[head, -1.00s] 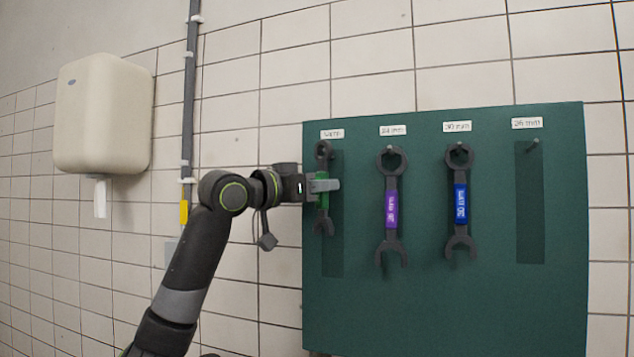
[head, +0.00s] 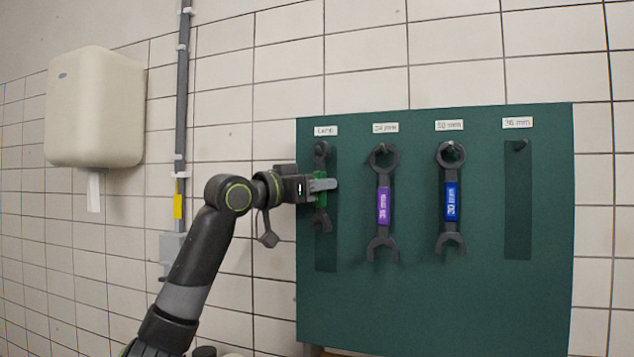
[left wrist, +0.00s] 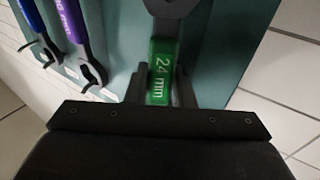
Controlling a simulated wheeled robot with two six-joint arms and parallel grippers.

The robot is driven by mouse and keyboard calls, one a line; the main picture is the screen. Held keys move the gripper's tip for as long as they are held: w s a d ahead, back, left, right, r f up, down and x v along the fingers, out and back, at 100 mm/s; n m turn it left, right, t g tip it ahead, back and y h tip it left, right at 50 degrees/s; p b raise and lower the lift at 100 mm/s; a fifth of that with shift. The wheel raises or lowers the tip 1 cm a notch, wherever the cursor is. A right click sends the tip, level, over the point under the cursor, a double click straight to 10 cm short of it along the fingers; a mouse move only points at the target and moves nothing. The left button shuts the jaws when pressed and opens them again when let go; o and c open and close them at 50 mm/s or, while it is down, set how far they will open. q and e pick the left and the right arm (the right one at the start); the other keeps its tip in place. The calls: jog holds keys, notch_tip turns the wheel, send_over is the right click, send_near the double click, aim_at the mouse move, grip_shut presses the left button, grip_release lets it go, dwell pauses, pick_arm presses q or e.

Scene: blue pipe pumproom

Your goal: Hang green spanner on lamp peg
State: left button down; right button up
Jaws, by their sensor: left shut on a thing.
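The green spanner (head: 320,201) is upright in front of the leftmost dark strip of the board, under the label that seems to read "Lamp" (head: 326,131). My left gripper (head: 322,185) is shut on its green band, which reads "24 mm" in the left wrist view (left wrist: 161,72). The spanner's ring end is up, just below that label. The lamp peg is hard to make out there, and I cannot tell whether the ring is around it. The open jaw hangs below my fingers. My right gripper is not in view.
The green board (head: 440,300) carries a purple-banded spanner (head: 383,207) and a blue-banded spanner (head: 451,202) on pegs to the right. The peg under "36 mm" (head: 519,146) is bare. A pipe (head: 182,90) and a cream dispenser (head: 95,108) are on the tiled wall at left.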

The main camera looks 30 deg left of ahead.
pick_arm(q)
jog(key=shift+w+a+f, duration=0.1)
jog(key=shift+w+f, duration=0.05)
jog(key=shift+f, duration=0.2)
jog(key=c, duration=1.4)
grip_release()
jog(key=shift+c, duration=0.2)
jog(key=shift+o, duration=1.4)
jog(key=shift+d+r, duration=0.15)
jog(key=shift+d, duration=0.1)
jog(key=shift+a, duration=0.1)
